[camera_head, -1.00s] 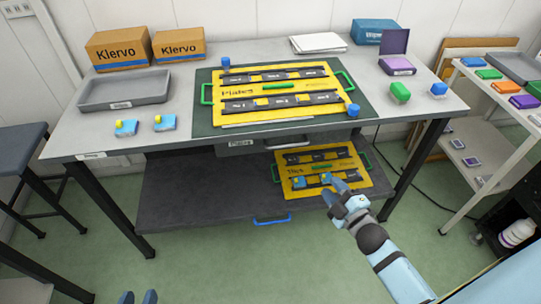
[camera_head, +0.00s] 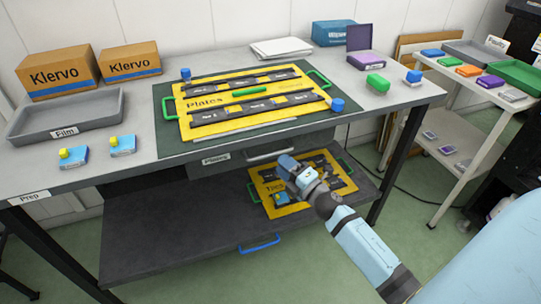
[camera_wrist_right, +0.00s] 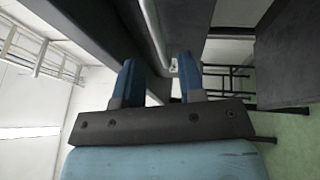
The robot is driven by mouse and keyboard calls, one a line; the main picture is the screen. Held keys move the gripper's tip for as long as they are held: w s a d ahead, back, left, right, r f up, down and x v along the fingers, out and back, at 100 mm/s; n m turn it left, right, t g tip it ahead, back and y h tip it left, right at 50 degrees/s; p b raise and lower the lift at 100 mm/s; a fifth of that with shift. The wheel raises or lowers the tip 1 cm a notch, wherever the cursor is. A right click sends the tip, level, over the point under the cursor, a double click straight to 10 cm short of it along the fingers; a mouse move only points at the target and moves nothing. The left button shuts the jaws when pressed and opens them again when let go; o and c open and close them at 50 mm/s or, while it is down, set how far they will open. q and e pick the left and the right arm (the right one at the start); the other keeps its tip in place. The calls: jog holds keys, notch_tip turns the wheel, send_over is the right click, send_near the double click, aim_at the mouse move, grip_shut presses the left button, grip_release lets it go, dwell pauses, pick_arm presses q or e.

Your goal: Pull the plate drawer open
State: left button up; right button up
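The plate drawer (camera_head: 233,163) sits under the tabletop, with a "Plates" label and a pale bar handle (camera_head: 269,154). It looks shut. My right gripper (camera_head: 287,164) is just below and to the right of that handle. In the right wrist view my right gripper (camera_wrist_right: 158,62) has its two blue fingers apart with nothing between them. A pale bar (camera_wrist_right: 154,32), which looks like the handle, runs beyond the fingertips; I see no contact. My left gripper is out of view.
The tabletop (camera_head: 150,90) holds the yellow "Plates" board (camera_head: 205,101). A white side rack (camera_head: 455,110) stands right. Green floor is free in front.

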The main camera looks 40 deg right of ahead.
aim_at(271, 155)
jog(key=x, duration=0.5)
jog(key=shift+w, duration=0.3)
grip_shut()
